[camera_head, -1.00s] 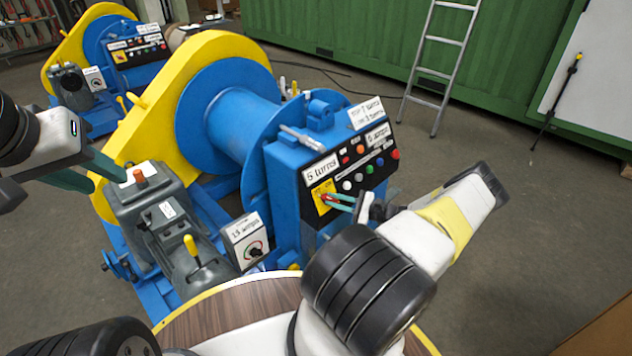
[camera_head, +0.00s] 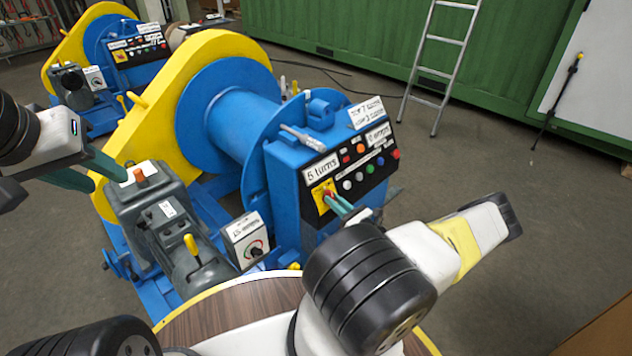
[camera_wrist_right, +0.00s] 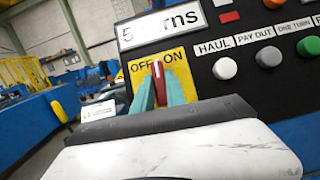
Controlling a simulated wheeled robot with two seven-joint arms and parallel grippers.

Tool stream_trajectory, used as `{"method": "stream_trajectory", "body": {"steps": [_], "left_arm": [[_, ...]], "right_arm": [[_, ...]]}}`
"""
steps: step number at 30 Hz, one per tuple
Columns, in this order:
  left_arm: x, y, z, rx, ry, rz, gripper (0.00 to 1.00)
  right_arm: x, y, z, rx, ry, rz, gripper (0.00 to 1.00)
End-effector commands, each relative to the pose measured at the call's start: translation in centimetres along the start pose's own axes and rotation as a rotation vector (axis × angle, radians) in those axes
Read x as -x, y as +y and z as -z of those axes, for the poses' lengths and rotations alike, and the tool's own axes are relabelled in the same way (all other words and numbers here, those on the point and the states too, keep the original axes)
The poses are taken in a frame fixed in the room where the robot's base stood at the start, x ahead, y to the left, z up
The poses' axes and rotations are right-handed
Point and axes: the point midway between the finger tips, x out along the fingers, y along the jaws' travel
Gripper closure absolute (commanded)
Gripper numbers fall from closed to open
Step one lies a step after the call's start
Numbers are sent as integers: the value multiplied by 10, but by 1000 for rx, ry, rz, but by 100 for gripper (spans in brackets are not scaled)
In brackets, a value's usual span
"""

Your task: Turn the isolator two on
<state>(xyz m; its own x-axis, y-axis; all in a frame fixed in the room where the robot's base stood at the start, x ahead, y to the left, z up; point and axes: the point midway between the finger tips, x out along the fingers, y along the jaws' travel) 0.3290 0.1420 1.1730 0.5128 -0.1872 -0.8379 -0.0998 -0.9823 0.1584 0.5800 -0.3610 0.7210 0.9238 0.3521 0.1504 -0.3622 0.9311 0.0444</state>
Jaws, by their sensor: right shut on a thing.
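The isolator is a red handle (camera_wrist_right: 157,84) on a yellow plate (camera_wrist_right: 177,66) marked OFF and ON, on the black panel of the near blue winch. In the right wrist view the handle stands roughly upright between the two words; I cannot tell which setting it is at. My right gripper (camera_wrist_right: 160,90) is shut on the handle, one teal finger on each side. In the head view the plate (camera_head: 319,198) is partly hidden by my right gripper (camera_head: 335,203). My left gripper (camera_head: 110,184) is open and empty, above the grey control box at the left.
The panel's coloured buttons (camera_head: 372,169) sit right beside the isolator. The grey control box (camera_head: 150,204) has a yellow lever (camera_head: 192,246). A dial box (camera_head: 246,240) stands beside it. A second winch (camera_head: 85,50) is behind. A ladder (camera_head: 440,65) leans at the green container.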

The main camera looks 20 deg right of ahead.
Motion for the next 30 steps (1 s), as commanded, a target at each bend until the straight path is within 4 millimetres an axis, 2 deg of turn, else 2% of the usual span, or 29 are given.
{"method": "stream_trajectory", "body": {"steps": [15, 30], "left_arm": [[0, 0, 0, 0, 0, 0, 64], [0, 0, 0, 0, 0, 0, 64]], "right_arm": [[0, 3, -1, -389, 0, 274, 100], [0, 4, -1, -592, 0, 420, 100]]}}
